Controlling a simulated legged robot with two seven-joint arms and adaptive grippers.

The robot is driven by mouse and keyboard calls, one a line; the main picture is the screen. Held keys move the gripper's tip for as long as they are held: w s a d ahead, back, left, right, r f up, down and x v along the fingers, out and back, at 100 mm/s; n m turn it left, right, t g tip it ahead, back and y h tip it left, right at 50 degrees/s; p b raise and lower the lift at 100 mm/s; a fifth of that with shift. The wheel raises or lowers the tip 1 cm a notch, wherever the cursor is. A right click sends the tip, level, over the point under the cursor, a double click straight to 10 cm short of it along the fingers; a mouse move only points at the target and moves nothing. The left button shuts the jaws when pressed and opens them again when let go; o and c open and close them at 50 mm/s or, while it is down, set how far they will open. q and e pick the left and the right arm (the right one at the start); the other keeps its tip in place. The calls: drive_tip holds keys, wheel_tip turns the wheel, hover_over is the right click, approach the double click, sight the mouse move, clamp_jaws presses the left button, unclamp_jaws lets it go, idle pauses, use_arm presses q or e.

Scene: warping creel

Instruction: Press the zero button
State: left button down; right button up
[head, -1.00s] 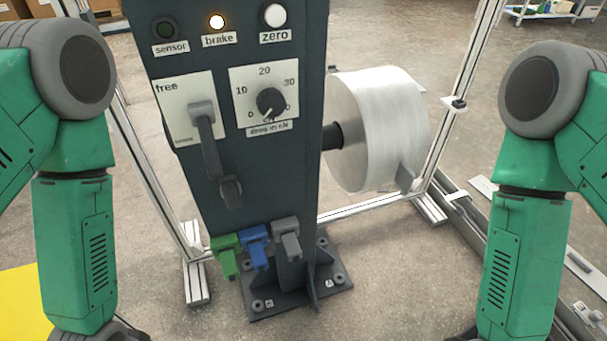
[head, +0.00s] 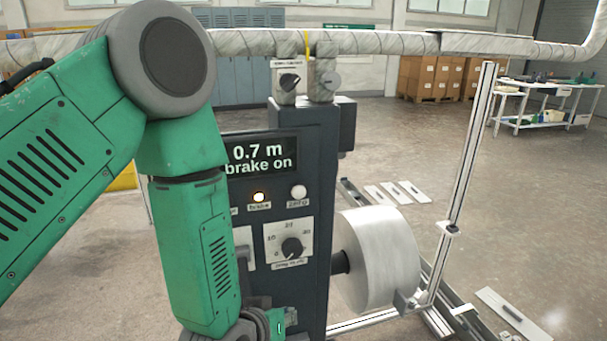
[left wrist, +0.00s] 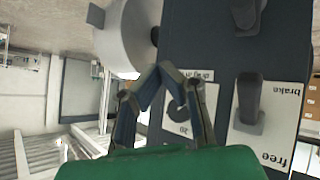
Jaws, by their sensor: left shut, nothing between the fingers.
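The zero button (head: 298,191) is a round white button on the dark control panel (head: 315,225). It sits right of the lit brake lamp (head: 259,197), above its label, and nothing covers it in the head view. The display (head: 255,158) above reads "0.7 m" and "brake on". My left gripper (left wrist: 160,72) is shut and empty in the left wrist view, with its fingertips in front of the panel near the drag dial (left wrist: 178,112). That view is upside down and does not show the zero button. My right gripper is not in view.
A white spool (head: 378,258) sticks out from the panel's right side, beside an aluminium post (head: 468,150). A wrapped pipe (head: 390,42) crosses above. The brake lever (left wrist: 249,100) stands out from the panel. Floor to the right is mostly open.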

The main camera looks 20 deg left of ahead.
sight(299, 192)
use_arm(q)
drive_tip(key=w+d+r+t+p, duration=0.2)
drive_tip(key=w+r, duration=0.1)
drive_tip(key=r, duration=0.5)
drive_tip(key=w+d+r+n+t+p, duration=0.1)
drive_tip(key=w+d+r+t+p, duration=0.1)
drive_tip(key=r, duration=0.7)
drive_tip(key=shift+w+r+p, duration=0.15)
drive_tip(key=shift+w+p, duration=0.45)
drive_tip(key=shift+w+d, duration=0.1)
drive_tip(key=w+a, duration=0.1)
drive_tip(key=w, duration=0.1)
drive_tip(key=w+a, duration=0.4)
drive_tip(key=w, duration=0.1)
drive_tip(key=shift+d, duration=0.15)
